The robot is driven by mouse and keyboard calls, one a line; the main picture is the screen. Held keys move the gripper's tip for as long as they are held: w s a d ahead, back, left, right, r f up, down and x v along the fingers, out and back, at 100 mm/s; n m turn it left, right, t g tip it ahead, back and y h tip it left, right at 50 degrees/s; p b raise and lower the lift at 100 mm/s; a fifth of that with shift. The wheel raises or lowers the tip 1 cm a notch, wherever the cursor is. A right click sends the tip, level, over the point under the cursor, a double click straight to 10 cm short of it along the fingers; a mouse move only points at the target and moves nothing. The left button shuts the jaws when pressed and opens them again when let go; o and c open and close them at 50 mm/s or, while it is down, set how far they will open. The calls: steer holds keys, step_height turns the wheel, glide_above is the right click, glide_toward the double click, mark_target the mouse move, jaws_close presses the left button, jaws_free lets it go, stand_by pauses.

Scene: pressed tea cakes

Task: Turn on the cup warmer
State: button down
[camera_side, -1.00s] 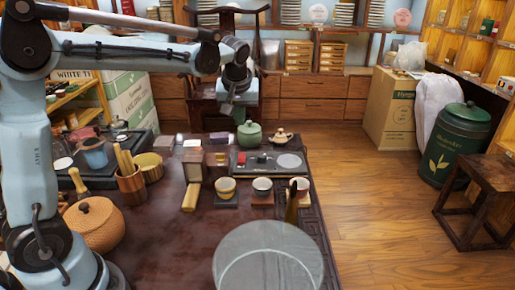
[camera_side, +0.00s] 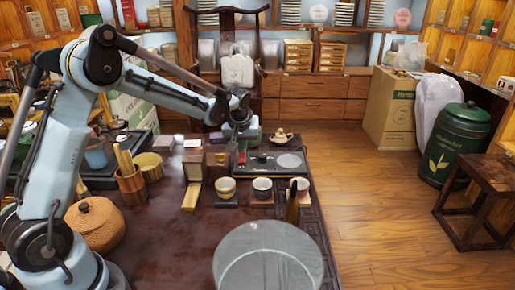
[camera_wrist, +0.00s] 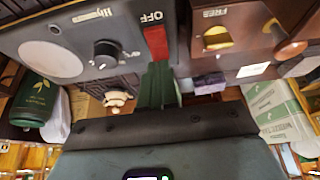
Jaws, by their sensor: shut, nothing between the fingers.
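The cup warmer (camera_side: 266,170) is a dark flat unit at the back right of the table, with a round pale plate (camera_side: 290,160) on its right and a black knob in the middle. In the wrist view, the warmer (camera_wrist: 75,65) shows upside down, with its knob (camera_wrist: 105,53), a red switch (camera_wrist: 157,42) and the word OFF beside the switch. My gripper (camera_side: 234,160) is at the warmer's left end. Its shut green fingers (camera_wrist: 156,65) are empty, with their tips right by the red switch. I cannot tell whether they touch it.
A brown wooden box (camera_side: 194,165) stands just left of the warmer. A small teapot (camera_side: 282,138) is behind. A large round glass-like disc (camera_side: 267,262) is at the front.

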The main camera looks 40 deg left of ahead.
steer(key=shift+w+a+f, duration=0.15)
steer(key=shift+f, duration=0.45)
steer(key=shift+w+a+f, duration=0.1)
steer(key=shift+a+f, duration=0.05)
steer(key=shift+f, duration=0.05)
steer(key=shift+s+d+r, duration=0.1)
steer(key=shift+s+d, duration=0.5)
steer(key=shift+d, duration=0.1)
steer(key=shift+r, duration=0.1)
steer(key=v, duration=1.4)
steer(key=shift+a, duration=0.15)
